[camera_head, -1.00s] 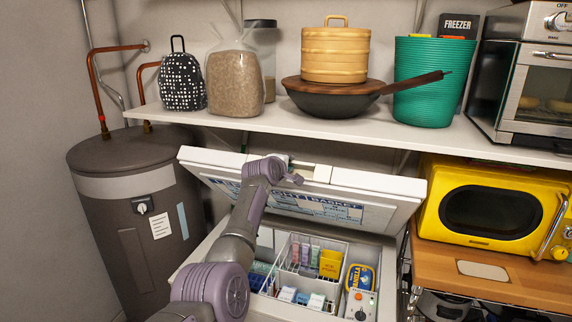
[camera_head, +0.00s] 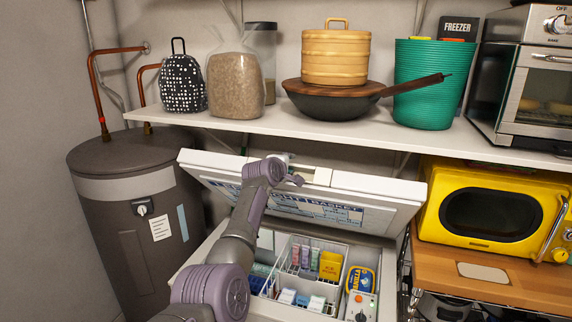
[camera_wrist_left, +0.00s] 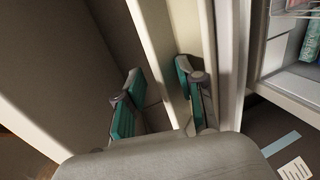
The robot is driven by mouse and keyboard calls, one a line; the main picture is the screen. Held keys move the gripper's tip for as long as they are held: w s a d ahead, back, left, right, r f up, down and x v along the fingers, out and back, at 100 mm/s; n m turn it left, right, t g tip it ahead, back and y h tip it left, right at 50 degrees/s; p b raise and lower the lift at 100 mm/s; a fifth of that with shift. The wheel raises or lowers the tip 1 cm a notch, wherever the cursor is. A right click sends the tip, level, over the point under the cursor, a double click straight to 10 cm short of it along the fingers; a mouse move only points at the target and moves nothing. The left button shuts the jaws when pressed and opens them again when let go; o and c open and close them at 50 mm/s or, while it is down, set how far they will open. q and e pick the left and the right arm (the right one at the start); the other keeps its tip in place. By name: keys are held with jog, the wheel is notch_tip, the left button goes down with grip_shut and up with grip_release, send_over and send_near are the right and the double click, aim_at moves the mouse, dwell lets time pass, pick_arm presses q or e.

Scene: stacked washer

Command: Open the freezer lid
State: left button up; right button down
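The chest freezer's white lid (camera_head: 375,187) is raised and tilted back beneath the wall shelf, with a printed label on its underside. The freezer body (camera_head: 386,285) shows below it with its interior exposed. My left arm reaches up across the freezer, and my left gripper (camera_head: 288,168) is at the lid's upper front edge, partly hidden by its own wrist. In the left wrist view, the teal-padded fingers of this gripper (camera_wrist_left: 155,98) are apart, beside the pale lid edge (camera_wrist_left: 188,35). I see nothing clearly clamped between them. My right gripper is not in view.
A white shelf (camera_head: 300,126) with a pan, wooden steamer, bags and green bin runs close above the lid. A dark water tank (camera_head: 110,230) stands at left. A yellow microwave (camera_head: 455,205) sits on a wooden cart at right. Baskets with packages (camera_head: 305,262) are inside the freezer.

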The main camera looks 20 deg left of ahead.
pick_arm(q)
jog(key=shift+w+d+r+t, duration=0.15)
jog(key=shift+r+t, duration=0.25)
jog(key=shift+r, duration=0.75)
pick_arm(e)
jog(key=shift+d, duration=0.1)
pick_arm(q)
jog(key=shift+s+f, duration=0.55)
jog(key=shift+s, duration=0.15)
jog(key=v, duration=1)
jog(key=shift+s+g, duration=0.35)
jog(key=shift+g, duration=0.05)
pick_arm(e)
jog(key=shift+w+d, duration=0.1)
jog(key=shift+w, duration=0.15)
pick_arm(q)
jog(key=shift+w+f, duration=0.1)
jog(key=shift+w, duration=0.05)
